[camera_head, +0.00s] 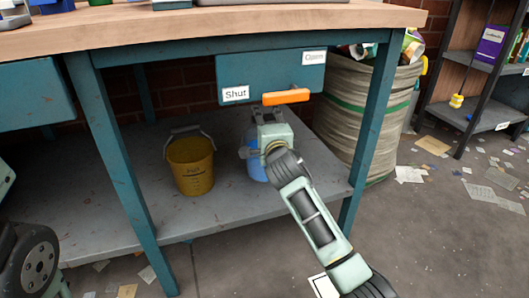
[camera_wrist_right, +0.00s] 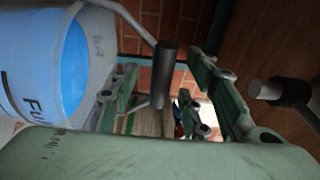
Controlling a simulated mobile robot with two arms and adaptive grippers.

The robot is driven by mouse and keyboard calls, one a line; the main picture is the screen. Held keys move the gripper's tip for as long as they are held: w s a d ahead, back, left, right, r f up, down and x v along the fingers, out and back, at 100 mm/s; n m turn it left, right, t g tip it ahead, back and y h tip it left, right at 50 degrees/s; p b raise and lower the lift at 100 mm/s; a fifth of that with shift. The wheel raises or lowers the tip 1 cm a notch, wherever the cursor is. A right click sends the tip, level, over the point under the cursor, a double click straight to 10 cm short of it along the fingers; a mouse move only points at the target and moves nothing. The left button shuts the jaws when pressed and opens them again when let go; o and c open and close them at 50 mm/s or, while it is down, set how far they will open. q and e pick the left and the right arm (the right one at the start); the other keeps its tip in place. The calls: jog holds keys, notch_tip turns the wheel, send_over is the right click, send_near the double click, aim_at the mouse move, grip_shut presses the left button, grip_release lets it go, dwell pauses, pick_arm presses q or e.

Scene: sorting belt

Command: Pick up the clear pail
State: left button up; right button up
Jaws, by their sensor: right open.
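The clear pail (camera_head: 255,165) is bluish and stands on the low grey shelf, partly hidden behind my right gripper (camera_head: 268,120). In the right wrist view the pail (camera_wrist_right: 30,60) fills the left side, with printed letters on its wall. Its raised wire handle carries a dark grip (camera_wrist_right: 165,75). My right gripper (camera_wrist_right: 165,100) is open, and the dark grip appears between its fingers; I cannot tell whether they touch it. My left gripper is not in view.
A yellow bucket (camera_head: 190,165) stands left on the shelf (camera_head: 110,215). A teal drawer (camera_head: 250,72) marked "Shut", with an orange handle (camera_head: 285,97), hangs closely above my right gripper. A table leg (camera_head: 366,130) and a full sack (camera_head: 355,105) stand to the right.

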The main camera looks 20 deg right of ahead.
grip_shut()
jog(key=shift+f, duration=0.1)
dwell(0.3)
dwell(0.4)
